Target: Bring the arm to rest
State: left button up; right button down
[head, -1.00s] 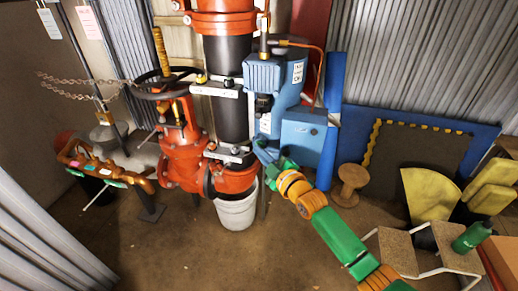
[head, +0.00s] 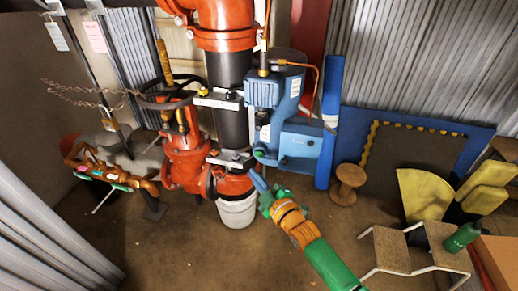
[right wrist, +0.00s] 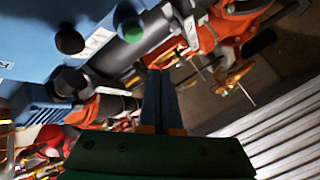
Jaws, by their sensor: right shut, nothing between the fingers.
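My right arm reaches in from the lower right in the head view, green with orange bands. Its right gripper (head: 257,180) is shut and empty, with its blue fingers pointing up and left. In the picture the fingertips lie just below the blue box (head: 300,145) of the pump unit and right of the lower red pipe fitting (head: 232,184). A gap shows between gripper and box. In the right wrist view the gripper (right wrist: 160,75) has its fingers pressed together, with red fittings behind the tips. My left gripper is not in view.
A white bucket (head: 238,211) stands under the riser. A red valve with a black handwheel (head: 168,100) is left of it. A wooden spool (head: 348,184), a stool (head: 390,250) and a green bottle (head: 463,237) are to the right. The floor in front is mostly clear.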

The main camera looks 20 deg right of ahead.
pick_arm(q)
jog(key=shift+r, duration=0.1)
pick_arm(e)
jog(key=shift+s+a, duration=0.1)
jog(key=shift+s, duration=0.05)
jog(key=shift+f, duration=0.1)
